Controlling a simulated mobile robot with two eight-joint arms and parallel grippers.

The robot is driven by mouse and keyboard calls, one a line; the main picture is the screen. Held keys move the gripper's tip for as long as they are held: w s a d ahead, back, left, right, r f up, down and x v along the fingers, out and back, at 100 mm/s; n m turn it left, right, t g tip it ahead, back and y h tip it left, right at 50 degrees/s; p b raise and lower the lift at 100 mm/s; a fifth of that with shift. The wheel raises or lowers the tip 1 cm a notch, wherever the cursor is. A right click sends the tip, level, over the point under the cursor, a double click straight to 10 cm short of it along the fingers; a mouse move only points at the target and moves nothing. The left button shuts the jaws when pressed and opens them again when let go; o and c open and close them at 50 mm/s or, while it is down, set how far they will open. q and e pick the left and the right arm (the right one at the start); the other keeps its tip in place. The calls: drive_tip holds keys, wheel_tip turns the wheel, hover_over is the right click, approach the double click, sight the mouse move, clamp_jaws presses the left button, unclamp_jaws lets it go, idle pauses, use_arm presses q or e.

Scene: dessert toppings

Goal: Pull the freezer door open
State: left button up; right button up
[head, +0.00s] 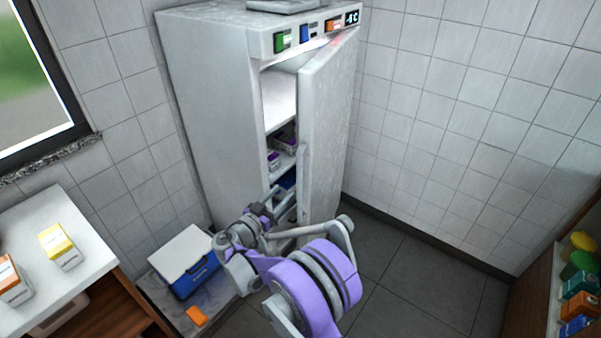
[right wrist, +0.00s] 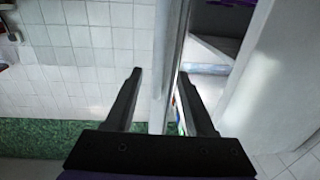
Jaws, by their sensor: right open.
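The tall grey-white freezer (head: 205,100) stands against the tiled wall in the head view. Its door (head: 328,140) is partly open, with a gap on its left side showing shelves and several purple boxes (head: 284,138). My right gripper (head: 277,192) is at the lower part of this gap, near the door's left edge. In the right wrist view its two dark fingers (right wrist: 160,85) are apart, and a narrow upright strip, apparently the door's edge or handle, runs between them. I cannot tell whether they touch it. My left gripper is not in view.
A blue cooler with a white lid (head: 188,262) stands left of my right arm, with an orange item (head: 197,316) near it. A white counter (head: 45,245) is at left. A shelf with colourful items (head: 578,270) is at right. Dark floor (head: 420,280) right of the door is clear.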

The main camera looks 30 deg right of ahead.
sight(298, 178)
drive_tip(key=x, duration=1)
drive_tip(key=shift+d+r+p, duration=0.1)
drive_tip(key=shift+d+p, duration=0.05)
drive_tip(key=shift+p, duration=0.15)
clamp_jaws()
idle(1.0)
